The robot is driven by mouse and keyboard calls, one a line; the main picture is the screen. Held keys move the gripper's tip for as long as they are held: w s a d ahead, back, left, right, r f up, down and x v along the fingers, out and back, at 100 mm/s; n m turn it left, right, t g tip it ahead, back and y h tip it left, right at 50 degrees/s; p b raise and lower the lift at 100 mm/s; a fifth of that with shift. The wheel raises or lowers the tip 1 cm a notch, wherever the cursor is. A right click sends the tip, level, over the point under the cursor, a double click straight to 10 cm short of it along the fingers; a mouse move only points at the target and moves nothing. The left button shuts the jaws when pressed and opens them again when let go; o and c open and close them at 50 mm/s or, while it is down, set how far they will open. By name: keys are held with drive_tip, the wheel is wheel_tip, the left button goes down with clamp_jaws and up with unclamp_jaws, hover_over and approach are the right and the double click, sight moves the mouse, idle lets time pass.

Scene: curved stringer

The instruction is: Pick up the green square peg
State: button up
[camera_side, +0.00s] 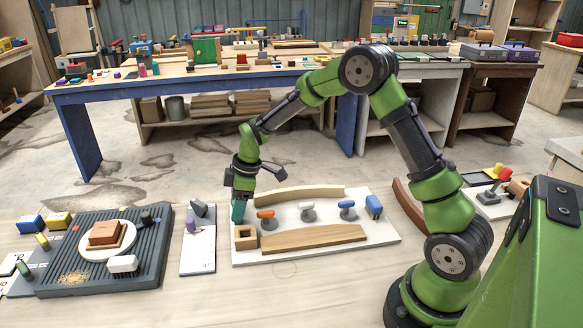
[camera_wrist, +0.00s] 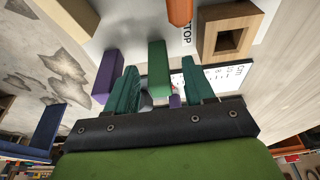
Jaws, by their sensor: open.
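The green square peg (camera_wrist: 157,62) stands between the two teal fingers of my gripper (camera_wrist: 162,84) in the wrist view. Gaps show on both sides of the peg, so the fingers are open around it and not closed on it. In the side view my gripper (camera_side: 238,211) points down at the left end of the white board, behind the wooden block with a square hole (camera_side: 245,238). The fingers hide the peg there. The block also shows at the upper right of the wrist view (camera_wrist: 232,34).
A purple block (camera_wrist: 108,76) stands close outside the left finger in the wrist view. An orange-handled clamp (camera_side: 266,215) is just right of my gripper. The white board (camera_side: 385,238) also holds curved wooden strips (camera_side: 315,238). A grey ribbed tray (camera_side: 75,278) lies left.

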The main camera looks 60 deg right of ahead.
drive_tip(key=shift+x, duration=1.4)
clamp_jaws()
drive_tip(key=shift+r, duration=0.15)
